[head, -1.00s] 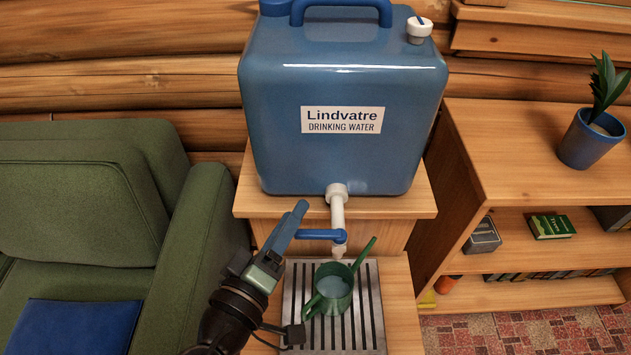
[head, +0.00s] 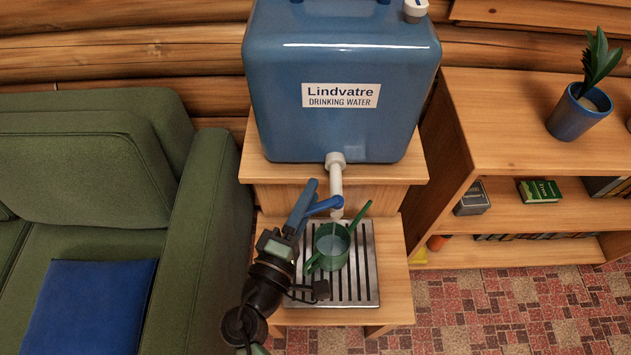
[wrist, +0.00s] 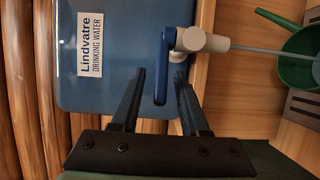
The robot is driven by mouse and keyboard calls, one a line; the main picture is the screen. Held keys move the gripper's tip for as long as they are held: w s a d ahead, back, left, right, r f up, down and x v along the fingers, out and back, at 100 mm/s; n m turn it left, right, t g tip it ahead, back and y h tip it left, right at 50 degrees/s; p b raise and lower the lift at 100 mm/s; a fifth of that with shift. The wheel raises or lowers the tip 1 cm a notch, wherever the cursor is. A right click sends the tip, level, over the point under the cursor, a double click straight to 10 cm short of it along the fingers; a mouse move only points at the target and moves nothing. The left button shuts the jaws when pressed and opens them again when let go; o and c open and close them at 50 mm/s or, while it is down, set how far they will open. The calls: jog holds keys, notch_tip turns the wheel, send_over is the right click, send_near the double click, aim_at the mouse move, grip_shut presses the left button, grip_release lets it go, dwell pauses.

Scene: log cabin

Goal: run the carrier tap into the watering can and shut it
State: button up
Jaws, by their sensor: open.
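The blue water carrier (head: 345,125) stands on a wooden stand, its white tap (head: 336,185) pointing down at the front. The blue tap lever (head: 325,205) sticks out to the left. The green watering can (head: 318,262) stands on the slatted drip tray (head: 367,285) under the spout, with pale water inside. In the wrist view a thin stream (wrist: 270,52) runs from the tap toward the can. My gripper (head: 304,204) is open at the lever. In the wrist view the lever's end (wrist: 160,95) lies between the two fingers, with gaps at both sides.
A green armchair (head: 205,250) with a blue cushion (head: 90,305) stands close on the left. A wooden shelf (head: 510,110) with a potted plant (head: 575,115) is on the right. The patterned floor (head: 510,310) at the front right is clear.

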jog(key=shift+x, duration=1.6)
jog(key=shift+c, duration=0.2)
grip_shut()
